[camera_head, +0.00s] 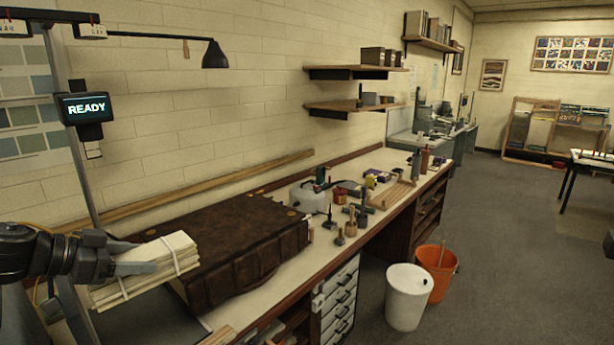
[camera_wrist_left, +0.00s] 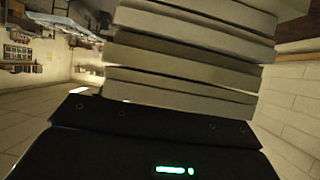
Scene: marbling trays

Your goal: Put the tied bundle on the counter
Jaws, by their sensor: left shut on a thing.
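The tied bundle (camera_head: 168,257) is a cream stack of sheets or thin pieces bound with a pale cord. My left gripper (camera_head: 137,267) is shut on it at the left of the head view and holds it near the left end of the large dark brown leather-covered case or book. In the left wrist view the bundle's layered edges (camera_wrist_left: 190,60) fill the space in front of the gripper. The counter (camera_head: 272,290) is a long pale-topped bench along the wall. Whether the bundle touches anything beneath it is unclear. My right gripper is not in view.
The brown leather case (camera_head: 235,245) covers much of the near counter. Several bottles and tools stand beyond it, near a white container (camera_head: 304,196). A lamp (camera_head: 215,55) hangs above. A white bin (camera_head: 406,300) and an orange bucket (camera_head: 437,272) stand on the floor at right.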

